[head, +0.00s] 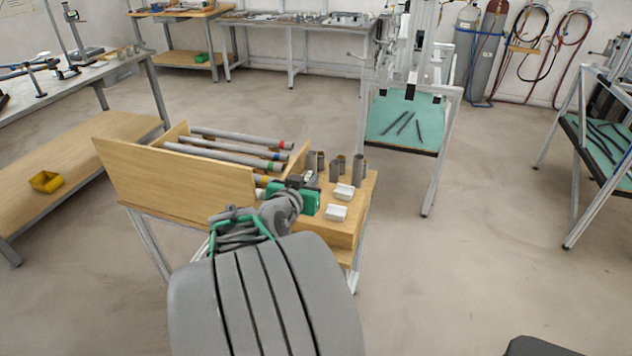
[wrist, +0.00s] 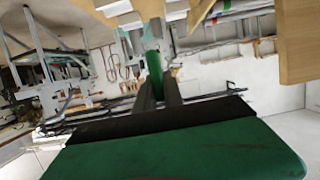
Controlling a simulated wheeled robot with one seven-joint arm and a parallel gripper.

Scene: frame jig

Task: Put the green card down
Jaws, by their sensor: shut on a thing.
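My gripper (head: 304,196) is over the wooden cart, between the pipe tray and the cart's right-hand top. In the wrist view the two dark fingers of my gripper (wrist: 159,84) are closed together on the green card (wrist: 154,68). The card shows as a narrow green piece, nearly edge-on, at the fingertips. In the head view I cannot tell the card apart from the green body of my gripper. Whether the card touches anything below it is not clear.
The wooden cart top (head: 349,230) holds two white blocks (head: 344,192) (head: 336,213) and several grey metal cylinders (head: 357,166). Beside it, a wooden tray (head: 165,182) holds several long pipes (head: 222,155). A green-topped stand (head: 400,120) is at the back right. Open floor lies right.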

